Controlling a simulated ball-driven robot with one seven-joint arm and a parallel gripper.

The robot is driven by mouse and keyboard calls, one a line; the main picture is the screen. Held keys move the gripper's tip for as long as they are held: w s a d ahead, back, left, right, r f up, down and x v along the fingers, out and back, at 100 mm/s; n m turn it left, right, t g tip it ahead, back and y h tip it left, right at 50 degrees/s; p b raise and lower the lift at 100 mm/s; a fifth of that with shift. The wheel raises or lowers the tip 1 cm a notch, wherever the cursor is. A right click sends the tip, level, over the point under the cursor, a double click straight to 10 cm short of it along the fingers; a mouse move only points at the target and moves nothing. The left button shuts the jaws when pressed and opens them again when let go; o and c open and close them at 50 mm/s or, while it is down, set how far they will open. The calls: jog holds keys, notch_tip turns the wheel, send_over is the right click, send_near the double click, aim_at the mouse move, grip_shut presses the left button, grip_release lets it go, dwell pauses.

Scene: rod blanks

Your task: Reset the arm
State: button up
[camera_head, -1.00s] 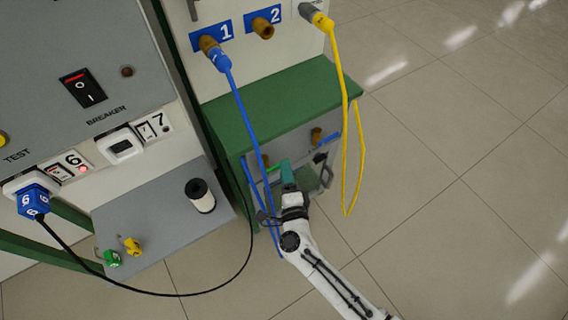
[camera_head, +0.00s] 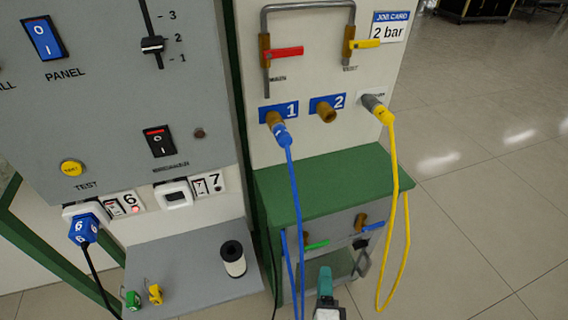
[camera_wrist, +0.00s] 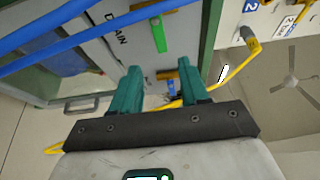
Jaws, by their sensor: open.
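My gripper (camera_head: 325,281) shows at the bottom of the head view, in front of the lower part of the green cabinet (camera_head: 330,183). In the wrist view its two teal fingers (camera_wrist: 157,92) are apart with nothing held between them. Beyond the fingers are a green-handled valve (camera_wrist: 157,35) labelled drain and a blue-handled valve (camera_wrist: 173,84). Most of my arm is below the head view's edge.
A blue hose (camera_head: 293,210) and a yellow hose (camera_head: 394,150) hang down the cabinet front close to my gripper. A grey shelf (camera_head: 190,262) at left holds a black-and-white spool (camera_head: 233,259) and small green and yellow tags. Open floor (camera_head: 480,230) lies right.

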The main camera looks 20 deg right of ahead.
jog(key=a+r+n+g+y+p, duration=0.3)
jog(key=a+r+n+y, duration=0.4)
jog(key=n+y, duration=0.7)
jog(key=s+d+r+n+g+h+p, duration=0.1)
jog(key=s+d+n+g+h, duration=0.2)
jog(key=s+d+g, duration=0.3)
jog(key=s+d+r+n+g+h+p, duration=0.1)
jog(key=s+d+n+g+h, duration=0.3)
jog(key=s+d, duration=0.4)
jog(key=s+n+g+p, duration=0.1)
jog(key=s+g, duration=0.1)
jog(key=s, duration=0.3)
jog(key=shift+s+d+r+g, duration=0.2)
jog(key=shift+s+r+g, duration=0.05)
jog(key=shift+r+g, duration=0.1)
jog(key=shift+d, duration=0.15)
